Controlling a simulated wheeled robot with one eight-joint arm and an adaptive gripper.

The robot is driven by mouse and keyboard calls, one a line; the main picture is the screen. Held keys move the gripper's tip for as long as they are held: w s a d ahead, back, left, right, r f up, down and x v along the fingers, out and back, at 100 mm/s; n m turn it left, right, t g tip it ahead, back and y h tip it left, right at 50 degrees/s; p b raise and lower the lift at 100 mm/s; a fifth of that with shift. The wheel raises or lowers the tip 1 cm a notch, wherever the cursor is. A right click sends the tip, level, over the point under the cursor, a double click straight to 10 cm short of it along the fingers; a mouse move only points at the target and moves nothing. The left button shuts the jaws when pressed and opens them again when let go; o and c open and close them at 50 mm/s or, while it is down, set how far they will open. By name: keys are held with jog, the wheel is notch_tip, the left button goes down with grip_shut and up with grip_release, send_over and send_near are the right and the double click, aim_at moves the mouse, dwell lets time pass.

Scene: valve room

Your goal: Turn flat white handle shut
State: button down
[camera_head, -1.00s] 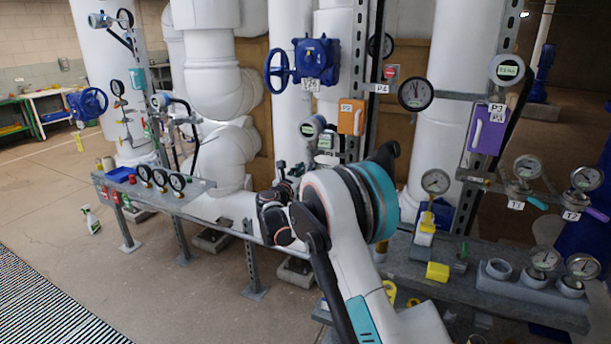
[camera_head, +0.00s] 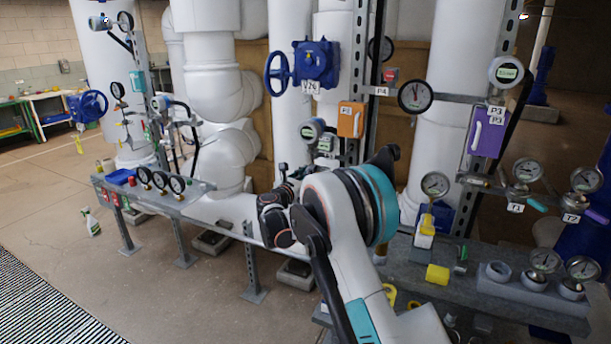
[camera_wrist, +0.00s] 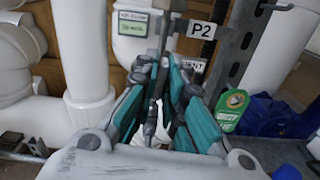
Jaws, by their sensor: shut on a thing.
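In the wrist view my gripper (camera_wrist: 164,68), with teal and grey fingers, points up the picture, its fingertips close together. It is shut on a narrow pale grey piece (camera_wrist: 163,28) that rises between the fingertips, which I take to be the flat white handle. The fingers hide most of it, so its angle is hard to tell. A thin dark stem (camera_wrist: 151,118) shows between the fingers. In the head view my own arm covers most of the gripper and the handle.
A green tag (camera_wrist: 231,108) hangs to the right. In the head view, a blue valve (camera_head: 316,63) and an orange box (camera_head: 350,119) are above my arm.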

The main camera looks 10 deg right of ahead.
jog(key=shift+s+d+f+m+p, duration=0.1)
jog(key=shift+m+p, duration=0.1)
jog(key=shift+m, duration=2.6)
jog(key=shift+f+m+p, duration=0.1)
jog(key=shift+m+p, duration=0.1)
jog(key=shift+m, duration=2.6)
jog(key=shift+s+d+f+m+p, duration=0.1)
jog(key=shift+m+p, duration=0.1)
jog(key=shift+m, duration=2.6)
jog(key=c, duration=1.7)
grip_release()
jog(key=v, duration=1.2)
